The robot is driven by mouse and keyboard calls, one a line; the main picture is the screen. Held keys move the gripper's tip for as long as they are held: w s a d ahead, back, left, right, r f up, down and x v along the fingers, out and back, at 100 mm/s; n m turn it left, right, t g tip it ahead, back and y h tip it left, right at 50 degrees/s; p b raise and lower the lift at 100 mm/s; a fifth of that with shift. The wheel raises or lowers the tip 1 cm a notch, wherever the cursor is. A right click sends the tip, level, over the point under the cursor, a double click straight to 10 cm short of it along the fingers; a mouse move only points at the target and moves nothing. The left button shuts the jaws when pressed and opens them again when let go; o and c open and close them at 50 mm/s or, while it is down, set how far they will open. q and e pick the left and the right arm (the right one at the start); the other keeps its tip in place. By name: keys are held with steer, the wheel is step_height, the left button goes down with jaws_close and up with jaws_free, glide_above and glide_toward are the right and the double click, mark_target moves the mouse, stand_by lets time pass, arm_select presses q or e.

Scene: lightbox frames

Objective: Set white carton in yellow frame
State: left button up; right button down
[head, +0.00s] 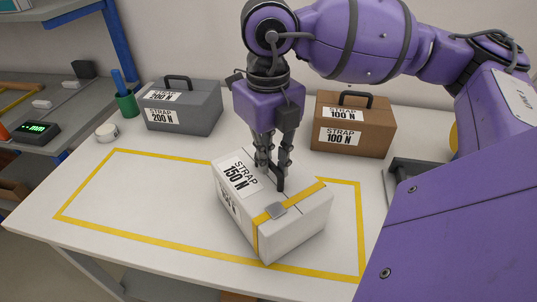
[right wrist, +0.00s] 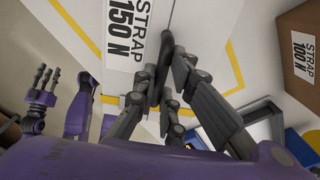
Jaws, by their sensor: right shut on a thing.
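The white carton (head: 233,207), labelled STRAP 150 N, has a yellow strap and a dark top handle. My right gripper (head: 272,163) points down from above and is shut on that handle, which also shows between its fingers in the right wrist view (right wrist: 161,75). The yellow frame (head: 150,241) is a taped outline on the white table. The carton appears over its right half, turned askew, with its near corner at the front line. I cannot tell whether it rests or hangs slightly above the table. My left gripper (right wrist: 42,92) shows small in the right wrist view; its jaw state is unclear.
A grey case (head: 200,118) labelled 200 N and a brown case (head: 379,130) labelled 100 N stand behind the frame. A green cup (head: 127,104) and white roll (head: 106,132) are at the back left. The frame's left half is clear.

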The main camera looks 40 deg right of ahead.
steer(key=shift+w, duration=0.1)
steer(key=c, duration=1.8)
jaws_free()
steer(key=shift+f, duration=0.1)
steer(key=shift+r, duration=0.3)
steer(key=shift+r+p, duration=0.35)
steer(key=shift+r, duration=5.5)
